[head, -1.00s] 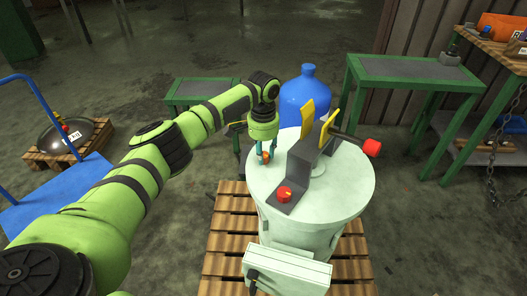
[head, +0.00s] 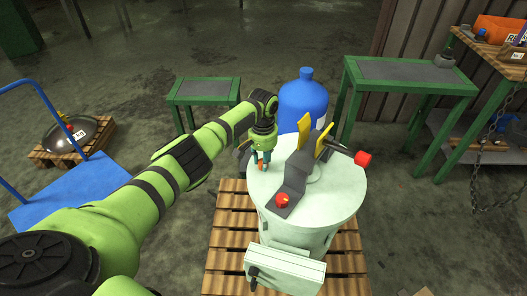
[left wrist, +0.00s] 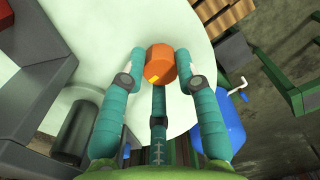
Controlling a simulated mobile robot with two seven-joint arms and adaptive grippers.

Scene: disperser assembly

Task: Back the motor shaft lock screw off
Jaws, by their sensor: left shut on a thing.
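An orange, faceted screw head (left wrist: 159,62) with a small yellow mark sits between the teal fingers of my left gripper (left wrist: 160,70). The fingers are closed around its sides, one on each side and a third at the near side. In the head view, my left gripper (head: 262,160) points down at the left edge of the pale round lid (head: 335,190), and a bit of orange shows between its fingers. The grey motor bracket (head: 292,185) stands on the lid to the right. Whatever lies under the screw head is hidden. My right gripper is not in view.
On the lid are a red button (head: 282,200), yellow plates (head: 323,141) and a red-ended handle (head: 362,158). A blue jug (head: 303,97) stands behind. A control box (head: 285,268) hangs in front. Green tables (head: 410,75) and a blue cart (head: 70,195) stand to the sides.

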